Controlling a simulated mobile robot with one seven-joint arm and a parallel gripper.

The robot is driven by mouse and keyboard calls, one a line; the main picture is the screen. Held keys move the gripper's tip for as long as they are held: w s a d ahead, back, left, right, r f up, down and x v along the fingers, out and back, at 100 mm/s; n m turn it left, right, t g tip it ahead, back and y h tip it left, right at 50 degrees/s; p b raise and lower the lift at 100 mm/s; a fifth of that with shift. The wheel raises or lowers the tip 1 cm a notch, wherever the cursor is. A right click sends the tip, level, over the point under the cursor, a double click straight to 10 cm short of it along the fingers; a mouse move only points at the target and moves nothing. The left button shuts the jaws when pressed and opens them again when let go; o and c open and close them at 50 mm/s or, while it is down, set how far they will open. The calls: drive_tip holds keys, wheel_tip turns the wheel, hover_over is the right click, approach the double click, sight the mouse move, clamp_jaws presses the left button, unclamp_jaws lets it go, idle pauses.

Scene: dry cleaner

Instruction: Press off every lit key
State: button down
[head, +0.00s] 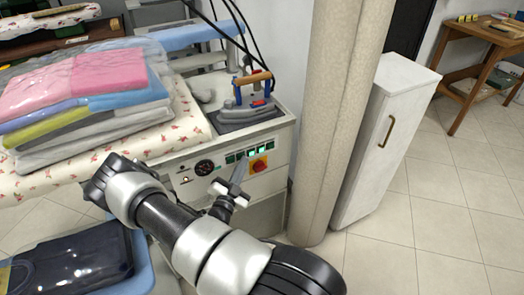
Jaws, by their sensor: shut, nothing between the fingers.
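A row of small green keys (254,151) is on the front panel (278,157) of the ironing station. Some keys at the right of the row look bright, but they are too small to tell surely which are lit. My gripper (242,164) is shut and empty. Its tip points up at the panel, just at or below the left-middle keys, and hides part of that area. I cannot tell whether it touches a key.
An iron (250,95) stands above. Folded clothes (85,85) lie left; a beige column (335,110) stands right.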

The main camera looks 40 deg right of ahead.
drive_tip(key=shift+s, duration=0.1)
drive_tip(key=shift+s+a, duration=0.15)
drive_tip(key=shift+s, duration=0.25)
drive_tip(key=shift+s, duration=0.1)
drive_tip(key=shift+s+a+p, duration=0.25)
drive_tip(key=shift+s, duration=0.7)
drive_tip(key=shift+s+a+p, duration=0.2)
drive_tip(key=shift+s+p, duration=0.1)
drive_tip(key=shift+s, duration=0.65)
drive_tip(key=shift+s+a+p, duration=0.25)
drive_tip(key=shift+s, duration=0.7)
drive_tip(key=shift+d, duration=0.1)
